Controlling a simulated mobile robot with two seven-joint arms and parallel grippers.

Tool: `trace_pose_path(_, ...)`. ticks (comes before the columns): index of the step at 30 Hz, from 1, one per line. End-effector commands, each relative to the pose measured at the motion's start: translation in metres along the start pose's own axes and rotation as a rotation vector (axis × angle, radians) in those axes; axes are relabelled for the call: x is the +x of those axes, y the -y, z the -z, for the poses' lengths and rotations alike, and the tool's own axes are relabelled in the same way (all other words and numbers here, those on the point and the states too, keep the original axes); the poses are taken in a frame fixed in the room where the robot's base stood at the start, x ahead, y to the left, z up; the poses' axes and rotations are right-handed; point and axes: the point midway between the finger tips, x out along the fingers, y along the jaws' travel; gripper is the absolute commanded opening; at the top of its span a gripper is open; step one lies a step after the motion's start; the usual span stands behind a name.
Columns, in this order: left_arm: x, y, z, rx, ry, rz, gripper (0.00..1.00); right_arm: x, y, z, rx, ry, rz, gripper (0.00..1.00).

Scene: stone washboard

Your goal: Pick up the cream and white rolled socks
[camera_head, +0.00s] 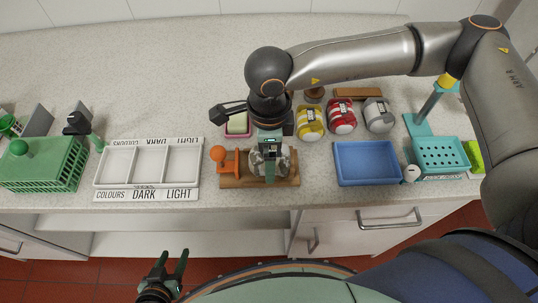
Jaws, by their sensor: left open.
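Three rolled socks lie in a row at the back of the counter: one yellow and white (310,122), one red and white (342,116), one pale greyish and white (378,115). My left gripper (170,269) is open and empty at the bottom left, in front of the counter and far from the socks. My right gripper (270,172) points down over a mottled grey lump (284,161) on a wooden board, left of the socks. Its fingers are seen edge-on, so their gap is hidden.
A white three-part tray (149,185) and green basket (40,168) stand left. A blue tray (367,178) and teal basket (440,155) stand right. My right arm passes above the socks.

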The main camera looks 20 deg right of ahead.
Motion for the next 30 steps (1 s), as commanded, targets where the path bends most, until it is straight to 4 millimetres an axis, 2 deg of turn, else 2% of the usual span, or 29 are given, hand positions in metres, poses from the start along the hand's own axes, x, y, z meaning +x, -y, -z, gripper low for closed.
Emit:
trace_pose_path(9, -0.0004, 0.0, 0.0003, 0.001, 0.0, 0.0, 0.53, 0.0061, 0.0004, -0.0001, 0.0, 0.0, 0.001, 0.99)
trace_pose_path(30, -0.0004, 0.0002, 0.0005, 0.001, 0.0, 0.0, 0.53, 0.0055, 0.0005, -0.0001, 0.0, 0.001, 0.002, 0.2)
